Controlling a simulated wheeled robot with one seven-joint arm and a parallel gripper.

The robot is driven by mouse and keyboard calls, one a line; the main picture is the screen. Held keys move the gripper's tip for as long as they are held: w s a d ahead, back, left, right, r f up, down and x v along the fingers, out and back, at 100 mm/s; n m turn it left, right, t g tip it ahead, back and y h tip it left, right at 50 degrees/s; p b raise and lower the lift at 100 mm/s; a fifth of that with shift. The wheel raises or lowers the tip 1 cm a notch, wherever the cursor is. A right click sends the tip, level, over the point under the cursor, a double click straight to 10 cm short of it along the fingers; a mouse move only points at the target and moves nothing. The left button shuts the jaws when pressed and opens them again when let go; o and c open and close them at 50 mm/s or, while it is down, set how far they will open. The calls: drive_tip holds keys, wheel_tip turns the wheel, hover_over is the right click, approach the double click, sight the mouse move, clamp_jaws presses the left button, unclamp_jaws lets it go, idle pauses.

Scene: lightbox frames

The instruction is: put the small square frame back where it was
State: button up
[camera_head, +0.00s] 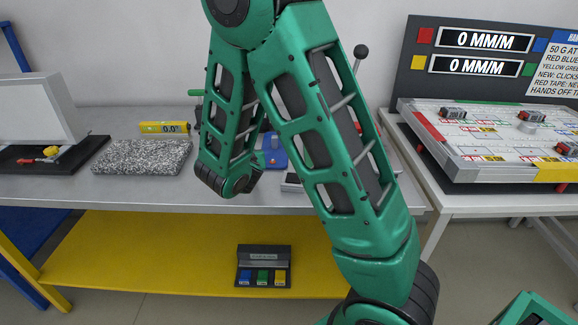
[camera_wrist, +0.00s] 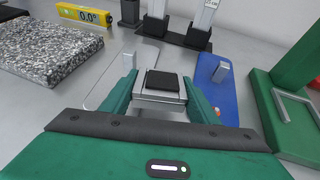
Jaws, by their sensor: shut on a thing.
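In the wrist view my gripper (camera_wrist: 160,92) has its two green fingers closed on the sides of a silver-grey metal piece with a black square top. I take this piece to be the small square frame (camera_wrist: 148,98); it is seen from above, so any opening through it is hidden. It is held over the grey metal table (camera_wrist: 100,87); I cannot tell whether its underside touches the table.
A speckled granite plate (camera_head: 142,157) and a yellow digital level (camera_head: 165,128) lie left. A blue plate (camera_wrist: 222,88) is close right of the gripper, with a green block (camera_wrist: 262,110) beyond. Dark-based stands (camera_wrist: 172,35) stand behind.

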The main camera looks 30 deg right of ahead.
drive_tip(key=d+m+h, duration=0.1)
drive_tip(key=w+d+r+m+h, duration=0.1)
drive_tip(key=d+m+g+h, duration=0.1)
drive_tip(key=d, duration=0.1)
drive_tip(key=shift+w+r+h, duration=0.15)
drive_tip(key=shift+h, duration=0.25)
drive_tip(key=s+r+m+g+h, duration=0.6)
drive_tip(key=r+m+g+h, duration=0.2)
drive_tip(key=r+m+g, duration=0.1)
drive_tip(key=d+f, duration=0.2)
drive_tip(key=d, duration=0.1)
drive_tip(key=s+d+f, duration=0.1)
drive_tip(key=d+f, duration=0.1)
drive_tip(key=d, duration=0.2)
drive_tip(key=d+f, duration=0.3)
drive_tip(key=d, duration=0.1)
drive_tip(key=shift+s+d, duration=0.15)
drive_tip(key=shift+s, duration=0.1)
drive_tip(key=shift+f, duration=2.05)
drive_tip(key=shift+f, duration=0.65)
drive_tip(key=o, duration=1.2)
